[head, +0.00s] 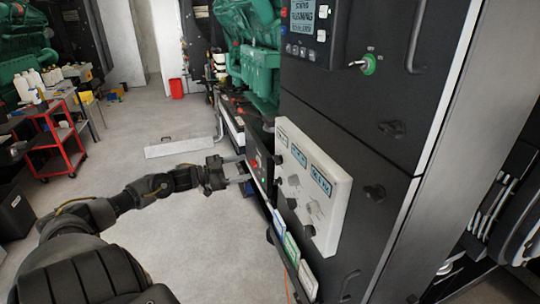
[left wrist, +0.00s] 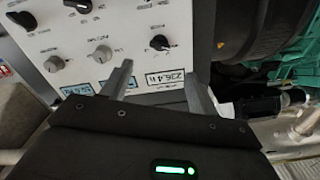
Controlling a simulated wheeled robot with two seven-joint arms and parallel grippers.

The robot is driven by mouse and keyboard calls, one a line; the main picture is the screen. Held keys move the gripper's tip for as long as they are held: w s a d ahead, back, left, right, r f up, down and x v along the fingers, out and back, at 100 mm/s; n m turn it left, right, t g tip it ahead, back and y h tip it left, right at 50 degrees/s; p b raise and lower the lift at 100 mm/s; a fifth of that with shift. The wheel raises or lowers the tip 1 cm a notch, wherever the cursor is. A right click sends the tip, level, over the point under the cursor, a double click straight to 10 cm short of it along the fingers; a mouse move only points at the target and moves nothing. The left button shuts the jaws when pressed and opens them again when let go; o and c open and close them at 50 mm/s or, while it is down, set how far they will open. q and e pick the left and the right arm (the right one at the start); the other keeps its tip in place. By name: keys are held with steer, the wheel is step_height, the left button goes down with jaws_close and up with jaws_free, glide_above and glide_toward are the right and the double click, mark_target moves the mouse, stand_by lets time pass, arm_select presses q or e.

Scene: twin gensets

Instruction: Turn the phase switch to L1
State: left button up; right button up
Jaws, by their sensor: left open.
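A white panel (head: 338,178) with small displays and several knobs is fixed to the dark cabinet front. In the left wrist view the panel (left wrist: 125,25) appears upside down, with a black knob (left wrist: 160,42), a grey knob (left wrist: 102,54) and another grey knob (left wrist: 54,63). The lettering is too small to tell which knob is the phase switch. My left gripper (head: 246,168) is open and empty, left of the panel in the head view. In the left wrist view its fingers (left wrist: 159,67) point at the panel, below the black knob, apart from it. My right gripper is out of view.
A key switch with a green collar (head: 369,64) and a controller screen (head: 303,16) are higher on the cabinet. A green engine (head: 256,62) stands behind. A red cart (head: 58,138) is at the left. The grey floor between is mostly clear.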

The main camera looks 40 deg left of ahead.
arm_select(q)
steer(key=p, duration=0.3)
glide_toward(280, 158)
steer(key=x, duration=0.5)
steer(key=shift+w+f, duration=0.15)
steer(key=shift+w, duration=0.2)
steer(key=shift+w+d+f, duration=0.1)
steer(key=shift+w+d, duration=0.15)
steer(key=shift+w, duration=0.25)
steer(key=c, duration=1)
